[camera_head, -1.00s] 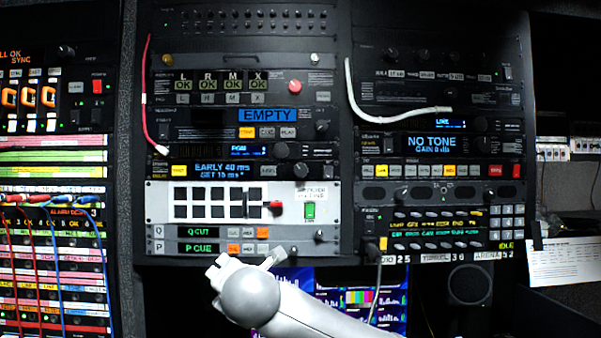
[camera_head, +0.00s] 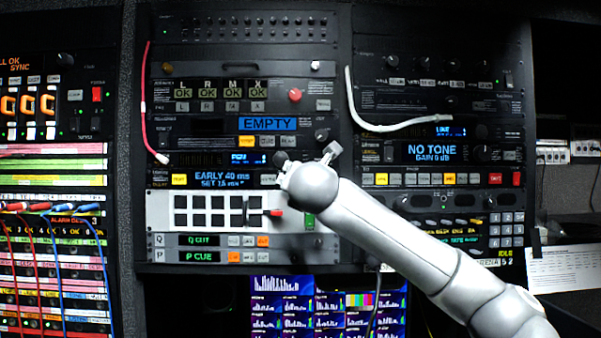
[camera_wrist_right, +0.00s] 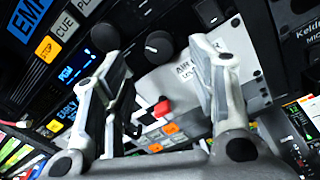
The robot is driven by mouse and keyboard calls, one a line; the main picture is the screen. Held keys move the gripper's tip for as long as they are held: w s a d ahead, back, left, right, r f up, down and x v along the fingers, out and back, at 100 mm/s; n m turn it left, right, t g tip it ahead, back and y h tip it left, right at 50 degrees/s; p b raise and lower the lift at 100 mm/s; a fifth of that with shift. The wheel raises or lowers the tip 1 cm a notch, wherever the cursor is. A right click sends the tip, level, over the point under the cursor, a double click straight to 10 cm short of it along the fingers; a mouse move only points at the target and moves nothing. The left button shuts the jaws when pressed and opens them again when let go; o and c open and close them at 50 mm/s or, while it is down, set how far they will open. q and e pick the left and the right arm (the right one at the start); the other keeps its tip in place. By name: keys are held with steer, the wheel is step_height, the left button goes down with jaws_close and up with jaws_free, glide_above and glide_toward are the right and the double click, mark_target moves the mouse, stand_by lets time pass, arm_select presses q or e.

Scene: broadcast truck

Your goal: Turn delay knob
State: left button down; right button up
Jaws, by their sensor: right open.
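The delay unit's display (camera_head: 220,180) reads "EARLY 40 ms" and a SET line on the left rack. In the head view my right gripper (camera_head: 306,166) is in front of the right end of this unit and hides its knob. In the right wrist view a round black knob (camera_wrist_right: 158,46), which looks like the delay knob, lies ahead between the open fingers of my right gripper (camera_wrist_right: 155,65). I see no finger touching it. My left gripper is not in view.
Another black knob (camera_head: 280,158) sits just above, by the PGM display (camera_head: 246,158). A white panel with black buttons and a red lever (camera_head: 272,213) lies just below. A white cable (camera_head: 385,122) hangs on the right rack; a red cable (camera_head: 146,100) hangs at left.

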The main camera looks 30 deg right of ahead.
steer(key=p+x, duration=0.2)
steer(key=x, duration=0.3)
steer(key=shift+w+d, duration=0.1)
steer(key=shift+w, duration=0.1)
steer(key=shift+c, duration=0.4)
steer(key=c, duration=0.9)
